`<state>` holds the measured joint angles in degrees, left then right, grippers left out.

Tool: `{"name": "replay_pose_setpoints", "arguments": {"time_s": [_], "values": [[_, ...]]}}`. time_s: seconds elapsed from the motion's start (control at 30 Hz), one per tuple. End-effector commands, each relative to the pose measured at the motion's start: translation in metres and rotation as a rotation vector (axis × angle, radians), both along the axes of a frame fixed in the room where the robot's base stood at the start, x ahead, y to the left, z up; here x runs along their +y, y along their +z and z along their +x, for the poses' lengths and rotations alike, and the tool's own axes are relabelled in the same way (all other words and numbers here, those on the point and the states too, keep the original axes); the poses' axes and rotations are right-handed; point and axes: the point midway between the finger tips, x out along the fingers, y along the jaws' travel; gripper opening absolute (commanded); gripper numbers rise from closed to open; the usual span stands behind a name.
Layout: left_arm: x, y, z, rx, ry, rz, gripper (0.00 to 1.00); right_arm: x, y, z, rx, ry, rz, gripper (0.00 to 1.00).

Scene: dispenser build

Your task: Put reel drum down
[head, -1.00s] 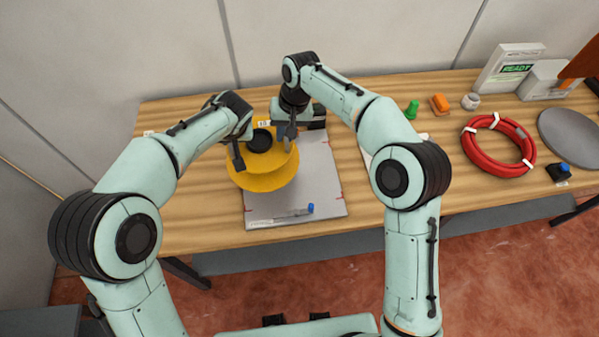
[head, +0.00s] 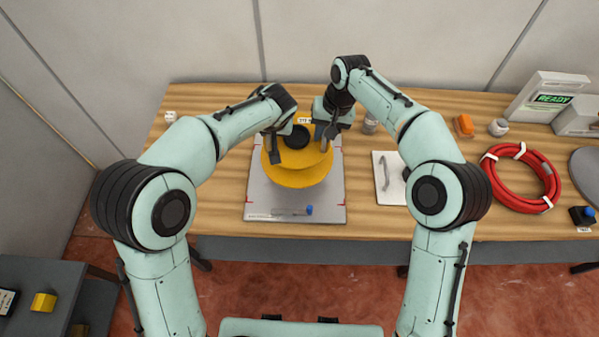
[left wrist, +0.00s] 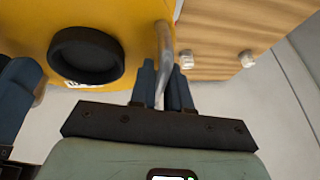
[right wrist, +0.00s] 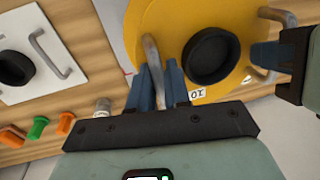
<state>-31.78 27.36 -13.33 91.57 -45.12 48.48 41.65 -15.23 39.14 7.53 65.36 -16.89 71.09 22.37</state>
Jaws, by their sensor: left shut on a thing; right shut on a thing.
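The yellow reel drum (head: 297,175) has a black round hub (head: 297,137) on top and two grey metal handles. It is level over the middle of the grey mat (head: 258,203) with red corner marks. Whether it touches the mat cannot be told. My left gripper (head: 275,148) is shut on one handle (left wrist: 163,48) at the drum's left side. My right gripper (head: 325,135) is shut on the other handle (right wrist: 152,52) at the right side. The drum hides the mat's centre.
A blue-tipped tool (head: 309,210) lies on the mat's front part. To the right are a white panel with a handle (head: 385,200), a coiled red hose (head: 492,190), an orange part (head: 464,125) and a READY box (head: 545,100). The table left of the mat is mostly clear.

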Motion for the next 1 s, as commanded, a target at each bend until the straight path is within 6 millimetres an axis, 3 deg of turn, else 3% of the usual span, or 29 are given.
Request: {"name": "replay_pose_setpoints", "arguments": {"time_s": [0.47, 1.0], "values": [[0.0, -0.007, -0.003, 0.004, -0.001, -0.001, 0.0, 0.0, -0.007, -0.003, 0.002, 0.0, 0.002, 0.0], [0.0, -0.055, -0.019, 0.034, -0.001, -0.001, 0.0, 0.0, -0.055, -0.019, 0.033, 0.0, 0.003, 0.0]]}}
